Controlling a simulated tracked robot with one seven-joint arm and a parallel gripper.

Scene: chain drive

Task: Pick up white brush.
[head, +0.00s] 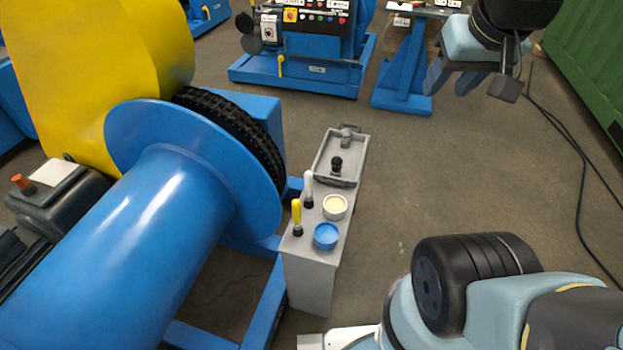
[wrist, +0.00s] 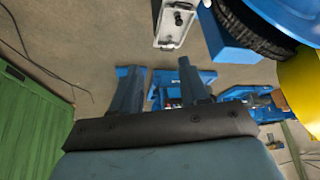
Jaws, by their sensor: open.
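In the head view, a white-handled brush (head: 308,188) stands upright on a narrow grey stand (head: 313,265), its dark end down. A similar brush with a yellow handle (head: 297,216) stands just in front of it. My gripper (head: 465,88) is at the upper right of the head view, well apart from the brushes and above the floor. Its two fingers are spread with nothing between them. They also show in the wrist view (wrist: 160,88), pointing away from the camera. The white brush does not show in the wrist view.
An open cream tin (head: 335,207) and a blue tin (head: 326,236) stand right of the brushes. A grey tray (head: 323,165) with a black knob lies behind. A large blue drum (head: 160,240) and chain wheel crowd the left.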

